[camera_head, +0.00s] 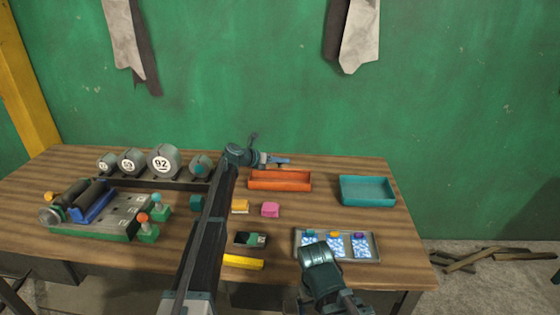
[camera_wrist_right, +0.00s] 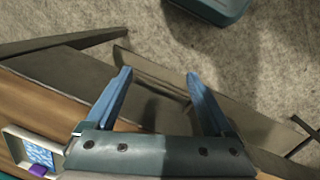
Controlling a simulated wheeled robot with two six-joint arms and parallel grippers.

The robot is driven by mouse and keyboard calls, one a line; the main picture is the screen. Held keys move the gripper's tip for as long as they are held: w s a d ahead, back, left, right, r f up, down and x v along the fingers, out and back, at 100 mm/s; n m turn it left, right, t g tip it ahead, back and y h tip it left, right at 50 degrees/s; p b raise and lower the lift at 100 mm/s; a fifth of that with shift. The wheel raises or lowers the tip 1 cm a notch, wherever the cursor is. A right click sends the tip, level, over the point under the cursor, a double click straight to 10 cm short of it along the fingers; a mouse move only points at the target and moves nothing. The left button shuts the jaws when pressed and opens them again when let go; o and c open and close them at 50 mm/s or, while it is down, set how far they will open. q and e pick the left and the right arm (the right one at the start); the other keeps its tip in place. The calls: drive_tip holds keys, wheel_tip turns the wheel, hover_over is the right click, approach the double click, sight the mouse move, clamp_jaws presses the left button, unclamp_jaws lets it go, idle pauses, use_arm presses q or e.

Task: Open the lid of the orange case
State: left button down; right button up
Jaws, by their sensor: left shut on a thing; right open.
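The orange case (camera_head: 280,182) sits toward the back of the table, right of the middle in the head view. It shows as a long, low orange box. Its lid is not clearly distinct from the body, so I cannot tell its angle. My left gripper (camera_head: 286,161) is at the case's back edge with its blue fingers pointing right. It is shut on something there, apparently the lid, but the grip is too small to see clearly. My right gripper (camera_wrist_right: 158,76) is open and empty. In the head view its wrist is over the front right of the table.
A teal tray (camera_head: 367,193) stands right of the case. A grey tray (camera_head: 369,251) with patterned cards is beside my right wrist. Yellow (camera_head: 240,207) and pink (camera_head: 270,209) blocks lie in front of the case. Numbered grey cylinders (camera_head: 163,161) and a green-based fixture (camera_head: 95,233) fill the left.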

use_arm(q)
drive_tip(key=c, duration=0.5)
unclamp_jaws()
drive_tip(key=shift+a, duration=0.1)
drive_tip(key=p+v, duration=0.5)
drive_tip(key=v, duration=0.8)
drive_tip(key=shift+s+a+r+p, duration=0.15)
drive_tip(key=shift+a+p, duration=0.1)
drive_tip(key=shift+p, duration=0.1)
